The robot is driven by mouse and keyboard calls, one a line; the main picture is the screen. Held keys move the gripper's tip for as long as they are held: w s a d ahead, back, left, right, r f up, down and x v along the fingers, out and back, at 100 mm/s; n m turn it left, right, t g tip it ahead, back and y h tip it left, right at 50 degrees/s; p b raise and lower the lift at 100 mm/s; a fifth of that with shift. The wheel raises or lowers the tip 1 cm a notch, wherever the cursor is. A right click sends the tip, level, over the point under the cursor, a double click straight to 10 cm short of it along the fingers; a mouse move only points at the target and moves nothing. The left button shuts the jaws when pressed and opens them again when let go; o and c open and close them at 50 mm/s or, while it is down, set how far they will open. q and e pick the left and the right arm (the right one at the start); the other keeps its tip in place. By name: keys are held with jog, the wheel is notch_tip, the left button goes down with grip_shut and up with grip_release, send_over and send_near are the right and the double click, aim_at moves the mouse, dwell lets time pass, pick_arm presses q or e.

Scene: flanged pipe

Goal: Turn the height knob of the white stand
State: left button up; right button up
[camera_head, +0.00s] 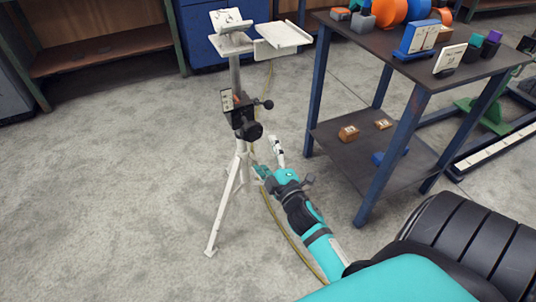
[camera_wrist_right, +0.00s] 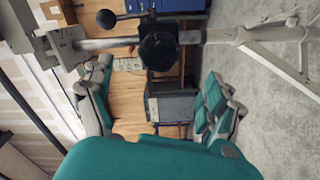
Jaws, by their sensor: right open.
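The white stand (camera_head: 236,165) is upright on the floor, with splayed legs and a tray-like top. A dark clamp block on its post carries a round black knob (camera_head: 252,131) and a lever with a black ball end (camera_head: 268,104). My right gripper (camera_head: 269,159) is open and empty, just below and right of the black knob. In the right wrist view the stand's post runs sideways across the top. There the round black knob (camera_wrist_right: 158,49) sits beyond and between the open fingers of my right gripper (camera_wrist_right: 156,76), apart from them. My left gripper is out of view.
A dark-topped table with blue legs (camera_head: 318,90) stands close to the right of my right arm, with parts on top and small blocks on its lower shelf (camera_head: 355,165). A yellowish cable (camera_head: 283,232) lies on the floor. The floor left of the stand is clear.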

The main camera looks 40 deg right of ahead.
jog(key=shift+s+a, duration=0.1)
jog(key=shift+s, duration=0.2)
